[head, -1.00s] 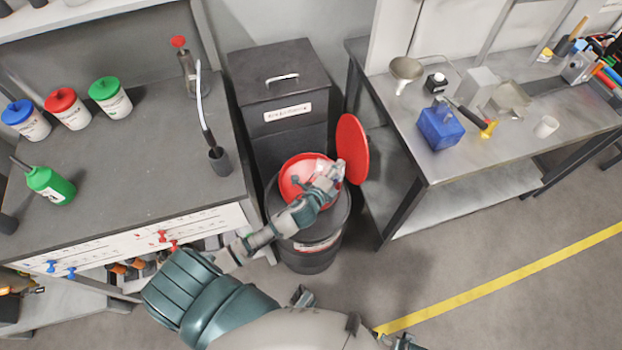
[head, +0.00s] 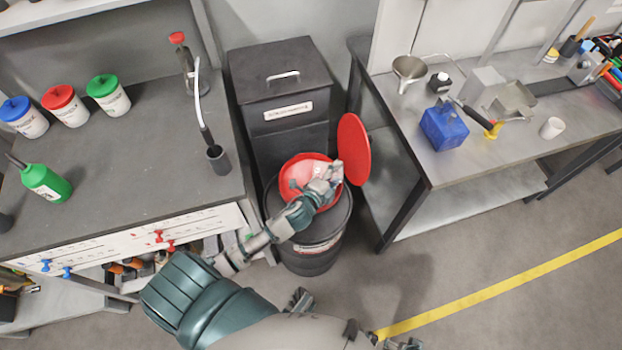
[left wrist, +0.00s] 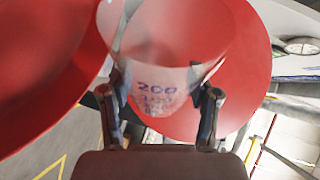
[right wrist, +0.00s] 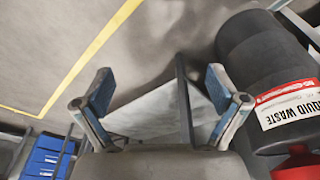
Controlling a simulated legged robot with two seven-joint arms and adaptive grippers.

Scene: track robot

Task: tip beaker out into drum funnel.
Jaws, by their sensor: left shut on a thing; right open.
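The red drum funnel (head: 293,172) sits on top of a black drum (head: 312,262), with its round red lid (head: 354,150) standing open at its right. My left gripper (head: 328,180) is over the right part of the funnel, near the lid. It is shut on a clear beaker (left wrist: 165,50) with printed marks such as "200". The beaker is between both fingers in the left wrist view, with red behind it. Its exact tilt and contents are hard to tell. My right gripper (right wrist: 160,92) is open and empty, low beside the drum, whose liquid waste label (right wrist: 288,105) shows.
A black cabinet (head: 280,75) stands behind the drum. A grey bench (head: 120,170) with several coloured-lid jars is on the left. A metal table (head: 500,165) with a blue box (head: 443,128) is on the right. Floor in front is clear, crossed by a yellow line (head: 500,285).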

